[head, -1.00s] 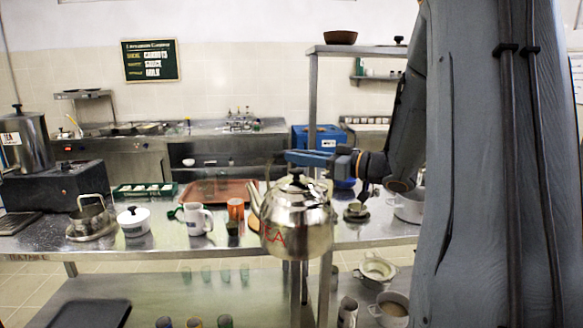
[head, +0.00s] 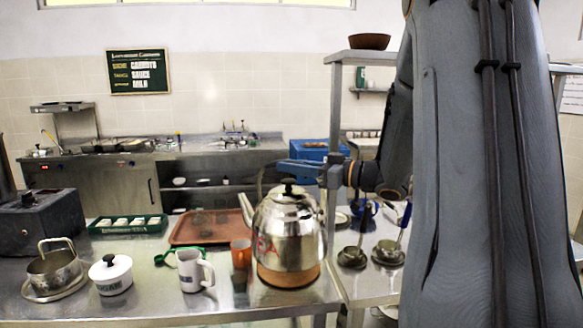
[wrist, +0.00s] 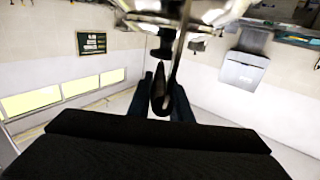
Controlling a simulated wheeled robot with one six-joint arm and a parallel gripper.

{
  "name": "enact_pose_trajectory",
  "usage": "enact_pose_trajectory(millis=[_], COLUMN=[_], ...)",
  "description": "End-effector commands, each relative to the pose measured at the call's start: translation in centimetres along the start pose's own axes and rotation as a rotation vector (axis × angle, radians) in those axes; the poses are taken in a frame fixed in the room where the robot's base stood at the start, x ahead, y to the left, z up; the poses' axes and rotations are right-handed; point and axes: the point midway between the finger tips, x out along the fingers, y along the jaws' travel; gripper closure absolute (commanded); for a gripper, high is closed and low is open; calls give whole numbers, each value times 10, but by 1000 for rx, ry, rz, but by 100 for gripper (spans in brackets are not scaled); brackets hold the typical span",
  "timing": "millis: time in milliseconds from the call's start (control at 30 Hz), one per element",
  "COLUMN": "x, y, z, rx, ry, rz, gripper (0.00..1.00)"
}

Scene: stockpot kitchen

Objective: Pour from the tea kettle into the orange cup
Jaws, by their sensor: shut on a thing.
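The tea kettle (head: 287,232) is shiny steel with a copper-coloured base and red lettering. It is roughly upright, with its spout (head: 246,207) toward the left. My gripper (head: 300,168) is shut on the kettle's handle above the lid. In the wrist view the fingers (wrist: 160,100) close around a dark handle, with part of the kettle (wrist: 165,18) at the top edge. The orange cup (head: 240,254) stands on the steel counter, just left of the kettle and below its spout. Its right side is close to the kettle's outline, and its inside is not visible.
A white mug (head: 194,271), a white lidded pot (head: 111,275) and a steel pan (head: 54,269) stand left of the cup. A reddish-brown tray (head: 212,226) lies behind. Ladles (head: 352,257) sit on the right, near a shelf post (head: 334,130).

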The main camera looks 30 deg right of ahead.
Motion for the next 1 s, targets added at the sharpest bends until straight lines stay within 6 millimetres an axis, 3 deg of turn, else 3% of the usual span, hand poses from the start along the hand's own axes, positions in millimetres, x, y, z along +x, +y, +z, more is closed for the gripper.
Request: enact_pose_trajectory(millis=[267, 1000], x=[5, 36], y=[0, 0], z=[3, 36], rx=[-3, -3], ry=[-36, -260], rz=[0, -3], gripper=[100, 100])
